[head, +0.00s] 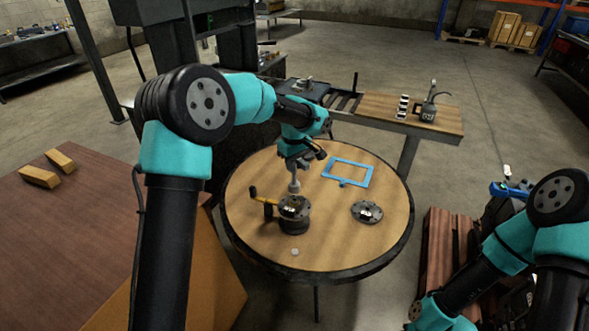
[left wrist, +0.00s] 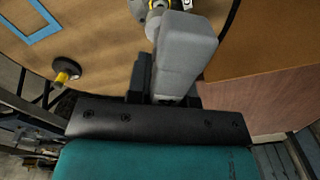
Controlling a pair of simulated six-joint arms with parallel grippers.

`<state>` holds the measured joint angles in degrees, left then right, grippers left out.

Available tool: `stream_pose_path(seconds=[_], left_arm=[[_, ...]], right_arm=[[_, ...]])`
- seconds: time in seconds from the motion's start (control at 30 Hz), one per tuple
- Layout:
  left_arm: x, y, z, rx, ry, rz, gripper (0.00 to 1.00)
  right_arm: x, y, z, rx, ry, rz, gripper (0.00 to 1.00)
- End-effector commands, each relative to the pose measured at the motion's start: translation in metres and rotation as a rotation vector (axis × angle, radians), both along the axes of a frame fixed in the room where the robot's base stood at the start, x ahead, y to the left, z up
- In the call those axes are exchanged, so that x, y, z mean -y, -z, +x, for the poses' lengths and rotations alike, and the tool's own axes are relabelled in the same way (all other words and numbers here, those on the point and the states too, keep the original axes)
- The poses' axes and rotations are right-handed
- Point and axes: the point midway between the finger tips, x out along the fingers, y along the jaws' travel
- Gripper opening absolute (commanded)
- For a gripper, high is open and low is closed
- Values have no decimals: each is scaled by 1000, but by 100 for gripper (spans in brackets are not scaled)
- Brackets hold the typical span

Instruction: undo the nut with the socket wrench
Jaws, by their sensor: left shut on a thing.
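My left gripper (head: 298,163) is above the round table, shut on a grey tool that appears to be the socket wrench (head: 294,183). The tool points down at the top of a dark round housing (head: 293,215). I cannot tell whether its lower end touches the housing or sits around a nut. In the left wrist view the grey tool (left wrist: 183,50) fills the middle, between the finger tips (left wrist: 165,85), and hides much of the housing. No nut shows clearly under the tool. My right gripper is out of view; only my right arm's links show.
The round table (head: 340,250) also holds a blue rectangular frame (head: 369,174), a dark flanged disc (head: 367,212), and a small pale round piece (head: 295,252) at the front. The table's front right is clear.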

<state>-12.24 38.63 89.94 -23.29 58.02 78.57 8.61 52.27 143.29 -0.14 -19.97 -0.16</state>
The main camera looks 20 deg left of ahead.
Motion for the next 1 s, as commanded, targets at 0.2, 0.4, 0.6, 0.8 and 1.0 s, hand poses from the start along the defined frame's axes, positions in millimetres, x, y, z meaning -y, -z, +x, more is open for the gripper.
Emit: stream_pose_path(seconds=[0.2,0.4,0.6,0.8,1.0], left_arm=[[1,-27,0,3,0,-1,0],[0,-39,0,1,0,-1,0],[0,-39,0,0,0,0,0],[2,-39,-6,-1,1,0,0],[8,-39,-28,-1,2,0,0]], right_arm=[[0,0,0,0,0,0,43],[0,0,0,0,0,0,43],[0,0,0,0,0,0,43],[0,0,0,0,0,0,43],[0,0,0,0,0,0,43]])
